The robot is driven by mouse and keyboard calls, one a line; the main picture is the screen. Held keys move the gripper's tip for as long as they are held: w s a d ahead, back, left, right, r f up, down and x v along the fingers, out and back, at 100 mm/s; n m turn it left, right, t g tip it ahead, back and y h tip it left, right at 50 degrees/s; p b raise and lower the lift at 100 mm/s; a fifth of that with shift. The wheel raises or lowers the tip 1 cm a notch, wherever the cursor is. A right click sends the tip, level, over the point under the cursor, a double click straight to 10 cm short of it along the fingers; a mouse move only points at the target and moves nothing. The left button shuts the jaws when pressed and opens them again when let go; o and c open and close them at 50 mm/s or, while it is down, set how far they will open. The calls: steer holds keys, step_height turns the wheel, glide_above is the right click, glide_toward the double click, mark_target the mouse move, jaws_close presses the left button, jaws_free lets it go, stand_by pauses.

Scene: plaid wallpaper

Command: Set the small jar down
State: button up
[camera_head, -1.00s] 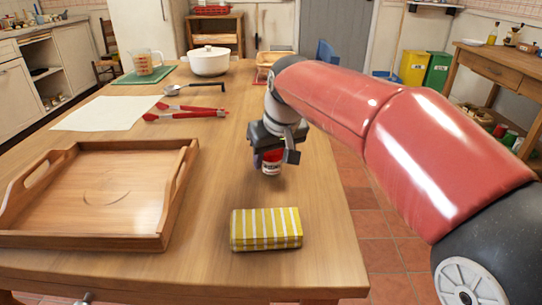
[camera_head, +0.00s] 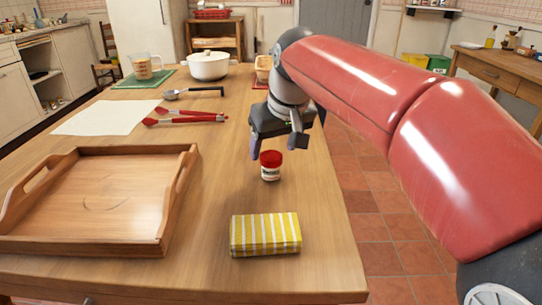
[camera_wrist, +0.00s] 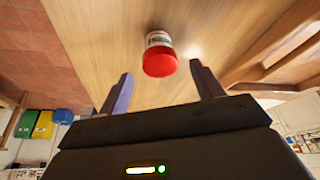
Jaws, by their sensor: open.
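The small jar (camera_head: 270,166) has a red lid and a white label. It stands upright on the wooden table (camera_head: 225,190), behind the yellow striped box. In the wrist view the jar (camera_wrist: 159,54) lies beyond the fingertips, between their lines and clear of both. My gripper (camera_head: 273,150) is open and empty, just behind and above the jar in the head view. Its two fingers (camera_wrist: 162,82) show spread apart in the wrist view.
A wooden tray (camera_head: 180,200) is at the left. Red tongs (camera_head: 185,117), a ladle (camera_head: 190,93), a white sheet (camera_head: 105,117) and a white pot (camera_head: 208,66) lie farther back. The table's right edge is close to the jar.

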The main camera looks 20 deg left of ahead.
steer(key=v, duration=0.6)
steer(key=s+d+f+m, duration=0.2)
steer(key=s+d+m, duration=0.1)
steer(key=d, duration=0.8)
steer(key=s+d+f+m+t+h, duration=0.2)
steer(key=s+d+f+m, duration=0.3)
steer(key=s+d+f, duration=1)
steer(key=shift+d+f+h+p, duration=0.3)
steer(key=shift+d+h, duration=0.2)
steer(key=shift+d, duration=0.05)
